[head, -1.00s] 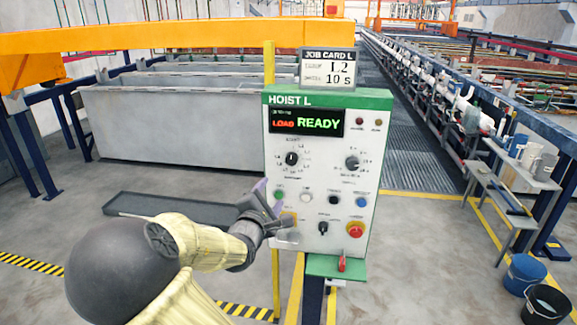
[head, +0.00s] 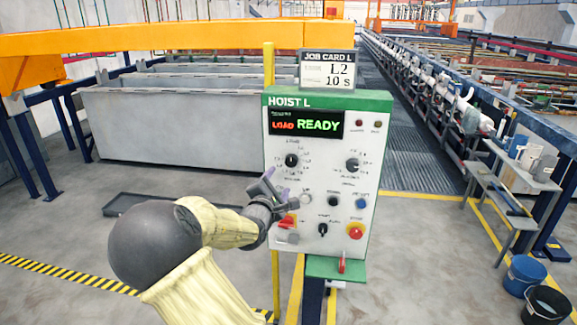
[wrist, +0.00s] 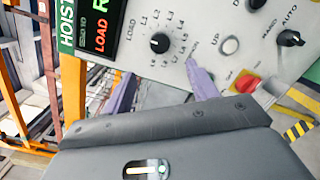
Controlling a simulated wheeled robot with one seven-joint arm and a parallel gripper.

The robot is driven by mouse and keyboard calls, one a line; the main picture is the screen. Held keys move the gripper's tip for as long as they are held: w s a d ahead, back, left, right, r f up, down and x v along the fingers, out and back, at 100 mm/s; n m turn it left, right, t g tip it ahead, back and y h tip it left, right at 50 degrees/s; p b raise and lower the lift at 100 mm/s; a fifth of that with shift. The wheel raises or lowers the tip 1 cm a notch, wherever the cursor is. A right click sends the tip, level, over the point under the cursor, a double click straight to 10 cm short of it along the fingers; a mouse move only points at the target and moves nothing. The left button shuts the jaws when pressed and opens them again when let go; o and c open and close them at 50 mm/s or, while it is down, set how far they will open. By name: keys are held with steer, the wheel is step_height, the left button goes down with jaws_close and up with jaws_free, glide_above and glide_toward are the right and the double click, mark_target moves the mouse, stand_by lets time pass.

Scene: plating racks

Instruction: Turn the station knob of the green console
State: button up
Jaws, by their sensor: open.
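The green console (head: 375,101) stands in the middle of the head view, with a white front panel. Its station knob (head: 292,160) is the black upper left knob, under the display (head: 305,124) reading LOAD and READY. In the wrist view the station knob (wrist: 160,42) sits in a ring of marks, LOAD and several L numbers; its white pointer line is too small to read surely. My gripper (head: 272,186) is open and empty, just below and left of the knob. In the wrist view its purple fingers (wrist: 160,88) stand apart, below the knob and not around it.
A job card (head: 327,70) above the console reads L2 and 10 s. Another black knob (head: 352,165), several buttons, a red switch (head: 287,221) and a red stop button (head: 355,231) share the panel. Grey tanks (head: 175,125) stand behind. Floor to the left is mostly clear.

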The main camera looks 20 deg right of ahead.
mark_target(290, 163)
steer(key=p+x, duration=0.1)
steer(key=x, duration=1)
steer(key=shift+d+p, duration=0.1)
steer(key=shift+p, duration=0.3)
steer(key=shift+c, duration=0.2)
steer(key=c, duration=1)
